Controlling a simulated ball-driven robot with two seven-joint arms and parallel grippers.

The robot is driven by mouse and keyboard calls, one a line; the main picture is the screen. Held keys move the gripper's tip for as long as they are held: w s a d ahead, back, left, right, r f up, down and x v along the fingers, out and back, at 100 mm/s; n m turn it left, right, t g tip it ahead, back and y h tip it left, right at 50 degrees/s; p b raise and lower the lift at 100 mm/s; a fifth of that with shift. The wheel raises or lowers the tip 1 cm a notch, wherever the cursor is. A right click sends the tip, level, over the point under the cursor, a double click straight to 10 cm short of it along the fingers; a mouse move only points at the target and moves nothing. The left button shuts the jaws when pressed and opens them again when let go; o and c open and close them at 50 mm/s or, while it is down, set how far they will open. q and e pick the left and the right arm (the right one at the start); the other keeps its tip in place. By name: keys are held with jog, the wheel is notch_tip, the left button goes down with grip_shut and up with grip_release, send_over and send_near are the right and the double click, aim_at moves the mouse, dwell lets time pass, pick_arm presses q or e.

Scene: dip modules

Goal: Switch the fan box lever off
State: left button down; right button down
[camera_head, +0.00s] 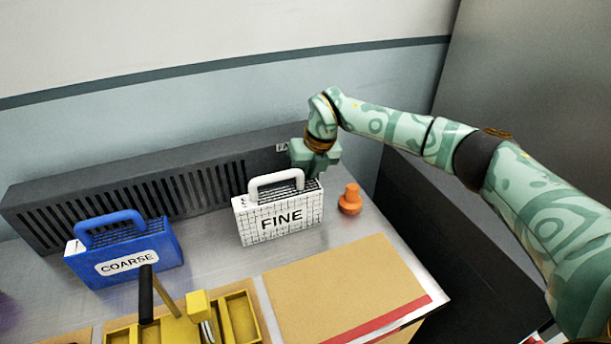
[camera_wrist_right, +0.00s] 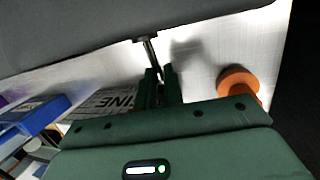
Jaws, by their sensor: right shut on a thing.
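The fan box (camera_head: 150,190) is a long dark grey box with slotted vents along the back of the bench. Its dark side also fills the top of the right wrist view (camera_wrist_right: 80,30). The fan box lever (camera_wrist_right: 150,50) is a short dark rod sticking out from the box, with its end between my right fingers. My right gripper (camera_head: 316,170) is at the right end of the box, behind the white module. In the wrist view its fingers (camera_wrist_right: 161,85) are shut on the lever. The head view hides the lever. My left gripper is in neither view.
A white FINE module (camera_head: 281,219) stands close in front of my right gripper. An orange knob-shaped piece (camera_head: 350,200) stands to its right. A blue COARSE module (camera_head: 125,255) is at left. A yellow tray (camera_head: 240,318) and tan board (camera_head: 340,285) lie in front.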

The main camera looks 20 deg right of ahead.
jog(key=shift+s+a+f+g, duration=0.15)
jog(key=shift+s+f+g, duration=0.25)
jog(key=shift+s+f, duration=0.35)
jog(key=c, duration=1.3)
grip_release()
jog(key=shift+w+f, duration=0.1)
jog(key=shift+w, duration=0.1)
jog(key=shift+s+r, duration=0.2)
jog(key=shift+r, duration=0.05)
jog(key=shift+s+d+r, duration=0.1)
jog(key=shift+d+r, duration=0.1)
jog(key=shift+r, duration=0.2)
jog(key=p+v, duration=0.1)
jog(key=v, duration=0.4)
jog(key=p+v, duration=0.1)
jog(key=v, duration=0.4)
jog(key=p+v, duration=0.2)
jog(key=v, duration=0.3)
jog(key=shift+s+r, duration=0.35)
